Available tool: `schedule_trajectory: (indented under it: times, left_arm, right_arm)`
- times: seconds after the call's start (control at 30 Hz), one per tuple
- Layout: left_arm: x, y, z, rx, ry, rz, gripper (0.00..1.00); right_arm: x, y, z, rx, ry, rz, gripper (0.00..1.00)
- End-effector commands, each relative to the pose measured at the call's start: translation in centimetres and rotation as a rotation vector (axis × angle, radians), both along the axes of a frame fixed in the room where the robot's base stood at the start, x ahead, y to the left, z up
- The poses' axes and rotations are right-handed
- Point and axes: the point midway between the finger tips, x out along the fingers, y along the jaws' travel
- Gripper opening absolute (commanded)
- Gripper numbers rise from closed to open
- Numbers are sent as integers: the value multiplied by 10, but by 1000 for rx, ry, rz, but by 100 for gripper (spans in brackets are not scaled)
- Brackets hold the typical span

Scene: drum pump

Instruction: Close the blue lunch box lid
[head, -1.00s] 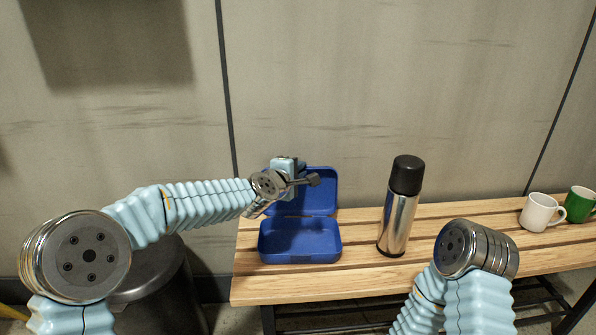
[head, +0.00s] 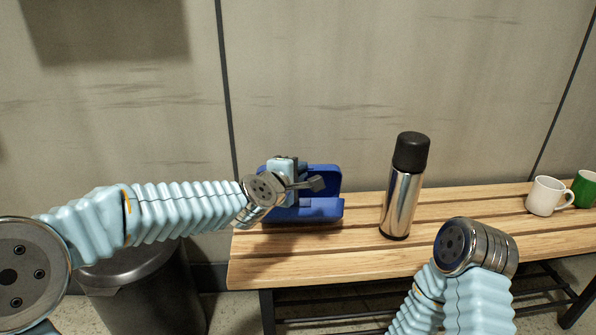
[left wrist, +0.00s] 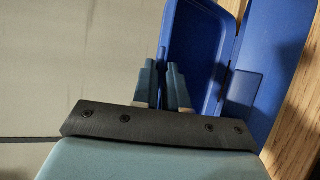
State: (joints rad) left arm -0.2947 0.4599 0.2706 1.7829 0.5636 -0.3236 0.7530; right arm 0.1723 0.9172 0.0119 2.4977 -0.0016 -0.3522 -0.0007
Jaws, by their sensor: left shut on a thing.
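The blue lunch box stands on the wooden bench with its lid (head: 327,178) raised, roughly upright at the back. The box's base (head: 322,211) lies in front of the lid, its left part hidden by my left wrist. My right gripper is out of view; only part of my right arm shows.
A steel flask (head: 402,195) with a black cap stands upright right of the box. A white mug (head: 545,196) and a green mug (head: 585,188) are at the bench's right end. The bench (head: 300,262) is clear in front of the box. A dark bin (head: 145,290) stands left of it.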

Motion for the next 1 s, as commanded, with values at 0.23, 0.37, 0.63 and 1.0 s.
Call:
schedule_trajectory:
  times: [0.23,0.37,0.63,1.0]
  left_arm:
    - [-2,0,-1,0,1,-1,0]
    - [-2,0,-1,0,0,-1,0]
    - [-2,0,0,-1,-1,-1,38]
    - [-1,0,-1,0,0,0,38]
  right_arm:
    - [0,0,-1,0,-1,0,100]
    - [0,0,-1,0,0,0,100]
    - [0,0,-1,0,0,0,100]
    - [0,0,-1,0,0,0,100]
